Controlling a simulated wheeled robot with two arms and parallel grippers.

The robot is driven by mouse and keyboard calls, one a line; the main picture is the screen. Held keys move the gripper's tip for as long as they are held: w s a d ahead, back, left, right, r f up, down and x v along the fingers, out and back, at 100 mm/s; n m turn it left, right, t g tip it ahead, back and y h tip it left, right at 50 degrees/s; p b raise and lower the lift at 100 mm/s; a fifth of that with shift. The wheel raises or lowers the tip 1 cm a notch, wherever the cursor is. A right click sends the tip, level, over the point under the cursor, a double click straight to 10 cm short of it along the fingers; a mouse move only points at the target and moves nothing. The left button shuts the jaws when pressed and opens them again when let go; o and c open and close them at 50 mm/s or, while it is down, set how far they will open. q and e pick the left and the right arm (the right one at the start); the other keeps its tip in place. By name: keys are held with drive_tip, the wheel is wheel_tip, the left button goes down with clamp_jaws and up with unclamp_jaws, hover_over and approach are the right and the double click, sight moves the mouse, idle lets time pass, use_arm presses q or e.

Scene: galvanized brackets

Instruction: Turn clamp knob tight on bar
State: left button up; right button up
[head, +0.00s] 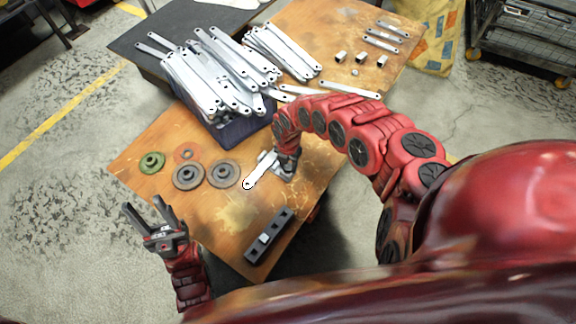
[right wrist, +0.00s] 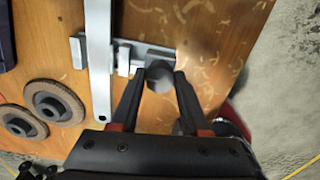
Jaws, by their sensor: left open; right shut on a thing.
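The grey metal clamp (right wrist: 140,52) sits on the wooden table, with a flat silver bar (right wrist: 98,62) passing through it. In the head view the bar (head: 259,172) slants across the clamp, its holed end toward the front left. The round grey knob (right wrist: 160,75) is on the clamp's near side in the right wrist view. My right gripper (head: 287,161) is shut on the knob, one finger on each side, and hides it in the head view. My left gripper (head: 143,206) is open and empty beyond the table's left edge.
Grinding discs (head: 188,176) lie left of the clamp. A dark slotted block (head: 269,238) is near the front edge. A dark crate (head: 238,128) piled with silver brackets (head: 215,75) stands behind. Bare wood (head: 215,220) lies between the discs and block.

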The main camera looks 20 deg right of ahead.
clamp_jaws()
drive_tip(key=m+p, duration=0.1)
drive_tip(key=m, duration=0.2)
drive_tip(key=shift+a+r, duration=0.1)
drive_tip(key=shift+r, duration=0.1)
drive_tip(key=m+p, duration=0.1)
drive_tip(key=m, duration=0.5)
drive_tip(key=shift+p, duration=0.4)
drive_tip(key=m+p, duration=0.2)
drive_tip(key=m, duration=0.4)
drive_tip(key=shift+m+p, duration=0.4)
drive_tip(key=shift+m, duration=0.6)
drive_tip(key=shift+f+m, duration=0.2)
drive_tip(key=shift+m, duration=0.3)
